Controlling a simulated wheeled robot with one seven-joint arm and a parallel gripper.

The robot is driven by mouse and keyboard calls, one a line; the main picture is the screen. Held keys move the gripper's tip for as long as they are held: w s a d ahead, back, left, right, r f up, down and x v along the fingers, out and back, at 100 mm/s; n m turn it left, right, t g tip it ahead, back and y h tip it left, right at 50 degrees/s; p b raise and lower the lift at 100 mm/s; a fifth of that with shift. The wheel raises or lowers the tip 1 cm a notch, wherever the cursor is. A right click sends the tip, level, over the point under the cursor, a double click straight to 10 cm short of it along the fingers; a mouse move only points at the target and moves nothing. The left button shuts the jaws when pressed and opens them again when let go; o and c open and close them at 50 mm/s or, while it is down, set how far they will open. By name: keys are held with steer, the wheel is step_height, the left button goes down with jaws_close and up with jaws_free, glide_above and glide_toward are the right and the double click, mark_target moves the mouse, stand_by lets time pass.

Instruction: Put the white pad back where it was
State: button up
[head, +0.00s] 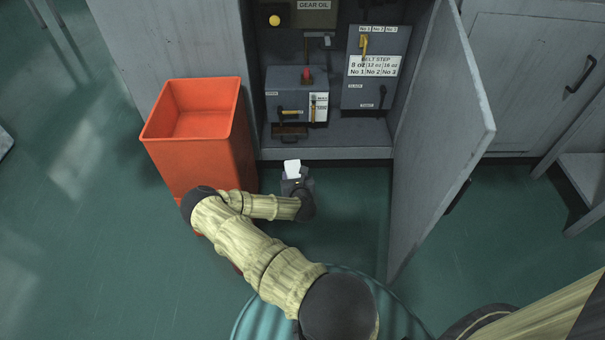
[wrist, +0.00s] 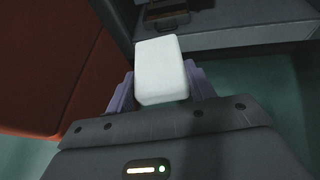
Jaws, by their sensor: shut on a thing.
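The white pad (head: 292,168) is a small, plain white block with rounded edges. My gripper (head: 293,181) is shut on it, and the pad sticks out past the fingertips toward the open cabinet. In the wrist view the pad (wrist: 161,70) sits between the two purple-grey fingers of my gripper (wrist: 161,88). The gripper is in front of the cabinet's lower edge, to the right of the orange bin. A small dark tray-like part with a brass-coloured handle (head: 290,130) is at the foot of the grey box inside the cabinet; it also shows in the wrist view (wrist: 166,16).
An orange bin (head: 192,125) stands close on the left of my arm. The open cabinet door (head: 440,140) stands on the right. Inside are a grey box (head: 288,92) with a red knob and a labelled panel (head: 375,85). The cabinet floor (head: 350,135) has bare room at right.

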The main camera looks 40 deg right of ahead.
steer(key=s+a+r+n+y+p, duration=0.2)
steer(key=a+r+p, duration=0.6)
steer(key=r+p, duration=1)
steer(key=s+a+r+n+t+y+p, duration=0.1)
steer(key=a+r+p, duration=0.8)
steer(key=r+p, duration=1)
steer(key=s+a+r+n+y+p, duration=0.2)
steer(key=a+r+p, duration=0.7)
steer(key=r+p, duration=0.9)
step_height(320, 180, up, 7)
steer(key=shift+s+r+n+y, duration=0.15)
steer(key=shift+s+n+y, duration=0.15)
steer(key=shift+y, duration=0.3)
